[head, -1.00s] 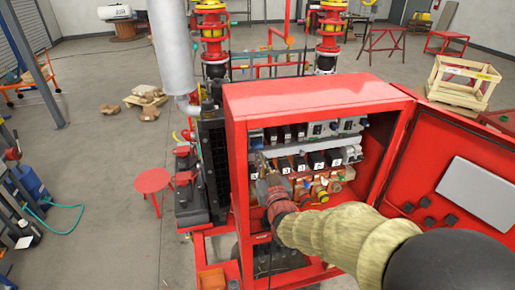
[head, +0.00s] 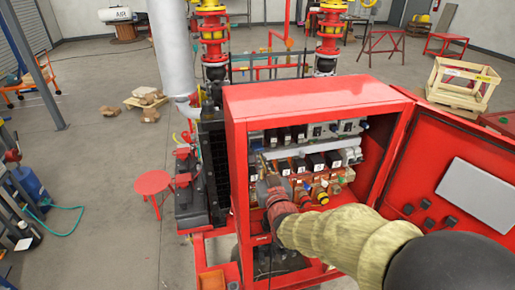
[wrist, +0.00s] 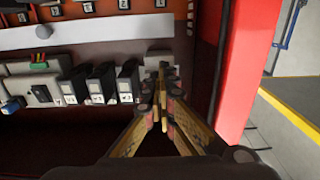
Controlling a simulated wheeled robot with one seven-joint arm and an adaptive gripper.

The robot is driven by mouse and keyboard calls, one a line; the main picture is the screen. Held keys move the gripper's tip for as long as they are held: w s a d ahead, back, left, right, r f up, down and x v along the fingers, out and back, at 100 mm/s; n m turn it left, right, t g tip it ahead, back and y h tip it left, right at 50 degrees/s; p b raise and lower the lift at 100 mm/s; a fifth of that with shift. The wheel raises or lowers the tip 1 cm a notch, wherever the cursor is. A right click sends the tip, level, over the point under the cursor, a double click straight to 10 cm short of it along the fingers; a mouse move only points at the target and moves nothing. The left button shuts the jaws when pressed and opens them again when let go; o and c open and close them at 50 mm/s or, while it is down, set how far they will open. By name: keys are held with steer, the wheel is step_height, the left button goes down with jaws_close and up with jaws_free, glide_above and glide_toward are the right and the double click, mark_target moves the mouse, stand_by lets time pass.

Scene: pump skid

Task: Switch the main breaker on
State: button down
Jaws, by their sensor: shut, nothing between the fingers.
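An open red electrical cabinet (head: 315,100) holds an upper row of breakers (head: 285,136) and a lower row of numbered black relays. In the wrist view, which shows the cabinet upside down, several dark breakers (wrist: 100,84) stand in the upper row. My gripper (wrist: 164,72) is shut and empty, its fingertips at the end of this row, overlapping a grey device there. In the head view my gripper (head: 263,166) is inside the cabinet at the left end of the rows. Which device is the main breaker, its lever position and any contact cannot be told.
The cabinet's red side wall (wrist: 242,70) stands close beside my gripper. A pale trunking bar (wrist: 85,33) runs between the rows. The red door (head: 460,185) is open to the right. A red stool (head: 153,184) stands on the floor to the left.

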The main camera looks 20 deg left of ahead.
steer(key=shift+w+r, duration=0.1)
steer(key=shift+r, duration=1)
steer(key=shift+d+f, duration=0.1)
steer(key=shift+f, duration=0.05)
steer(key=f+b+v, duration=0.1)
steer(key=b+v, duration=0.2)
steer(key=v, duration=0.3)
steer(key=shift+s+b, duration=0.35)
steer(key=shift+b, duration=0.05)
